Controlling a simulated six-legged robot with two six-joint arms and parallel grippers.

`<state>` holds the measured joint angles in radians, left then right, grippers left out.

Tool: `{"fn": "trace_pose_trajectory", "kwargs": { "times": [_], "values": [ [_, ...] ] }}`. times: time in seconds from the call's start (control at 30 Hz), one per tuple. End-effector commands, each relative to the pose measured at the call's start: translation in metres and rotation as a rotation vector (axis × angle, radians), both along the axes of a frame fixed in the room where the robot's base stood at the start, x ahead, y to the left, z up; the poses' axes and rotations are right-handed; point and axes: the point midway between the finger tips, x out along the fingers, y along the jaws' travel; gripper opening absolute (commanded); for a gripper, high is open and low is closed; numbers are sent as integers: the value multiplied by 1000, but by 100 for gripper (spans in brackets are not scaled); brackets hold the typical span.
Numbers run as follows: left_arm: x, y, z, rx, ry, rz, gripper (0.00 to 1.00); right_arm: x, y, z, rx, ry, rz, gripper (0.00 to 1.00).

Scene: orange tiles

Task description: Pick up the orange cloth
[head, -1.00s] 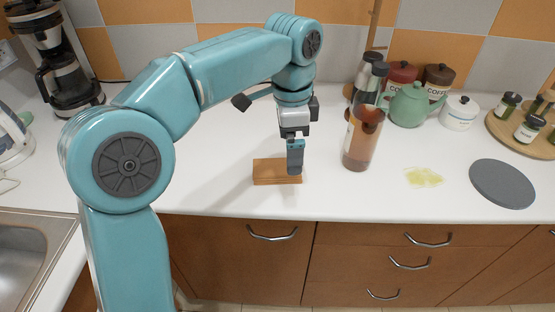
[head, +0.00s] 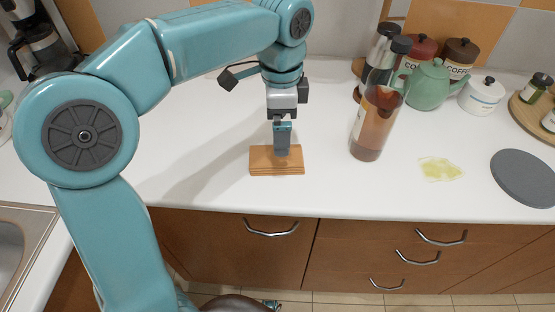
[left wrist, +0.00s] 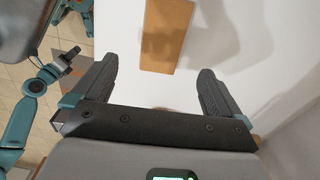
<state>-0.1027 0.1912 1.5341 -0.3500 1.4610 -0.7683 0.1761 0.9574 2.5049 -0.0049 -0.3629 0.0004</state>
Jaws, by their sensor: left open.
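The orange cloth (head: 264,160) looks like a flat, folded orange-brown rectangle lying on the white counter near its front edge. In the left wrist view the cloth (left wrist: 166,38) lies at the top, past the fingertips and between their lines. My left gripper (head: 283,153) points down at the cloth, its fingers overlapping the cloth's middle in the head view. In the left wrist view the gripper (left wrist: 156,72) is open with nothing between its fingers. I cannot tell whether the fingertips touch the cloth.
A tall amber bottle (head: 371,137) stands close right of the cloth, with canisters and a green teapot (head: 428,88) behind. A pale yellow patch (head: 440,169) and a grey round mat (head: 526,178) lie farther right. The counter left of the cloth is clear.

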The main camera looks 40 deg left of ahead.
Motion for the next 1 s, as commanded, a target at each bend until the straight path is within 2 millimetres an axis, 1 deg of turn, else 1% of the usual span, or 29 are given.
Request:
{"fn": "trace_pose_trajectory", "kwargs": {
  "times": [0.03, 0.1, 0.3, 0.5, 0.6, 0.7, 0.87, 0.9, 0.97, 1.0],
  "values": [
    [-1, 0, -12, 0, 3, 0, 100, 0, 0, -5, 0, 0, 0, 43],
    [0, 0, -22, 0, 1, 1, 100, 0, 0, -6, 0, 0, 0, 43],
    [1, 1, -36, 0, 1, 1, 100, 0, 0, -8, 0, 0, 0, 43],
    [2, 4, -69, 0, 3, 1, 100, 0, 0, -15, 0, 0, 0, 43],
    [3, 4, -80, 0, 1, 1, 100, 0, 0, -17, 0, 0, 0, 43],
    [4, 4, -83, 1, 1, 1, 100, 0, 0, -17, 0, 0, 0, 43],
    [4, 4, -83, 0, 0, 1, 100, 0, 0, -16, 0, 0, 0, 43],
    [4, 4, -83, 0, 0, 1, 94, 0, 0, -16, 0, 0, 0, 43],
    [4, 4, -83, 0, 0, 1, 74, 0, 0, -16, 0, 0, 0, 43],
    [4, 4, -83, 0, 0, 1, 61, 0, 0, -16, 0, 0, 0, 43]
  ]
}}
